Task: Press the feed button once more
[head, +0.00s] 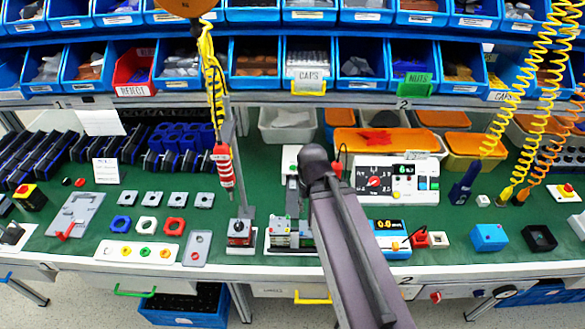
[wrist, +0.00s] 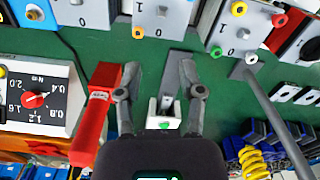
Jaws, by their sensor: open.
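In the wrist view a small white block with a green button (wrist: 165,126) sits between my fingers, close to the black gripper body. It is probably the feed button, but I see no label to confirm it. My gripper (wrist: 160,76) is open, its two grey fingers spread with nothing held between them. A grey chute-like strip (wrist: 174,75) runs on from the block. In the head view my gripper (head: 316,160) is over the middle of the bench, beside a white block (head: 291,157). Whether anything touches the button cannot be told.
A white panel with a dial (head: 375,181) and coloured buttons stands right of my arm. A red tool (wrist: 95,115) stands close beside one finger. Small switch boxes (head: 289,236) stand in front, and a red-and-white hanging tool (head: 223,167) is to the left.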

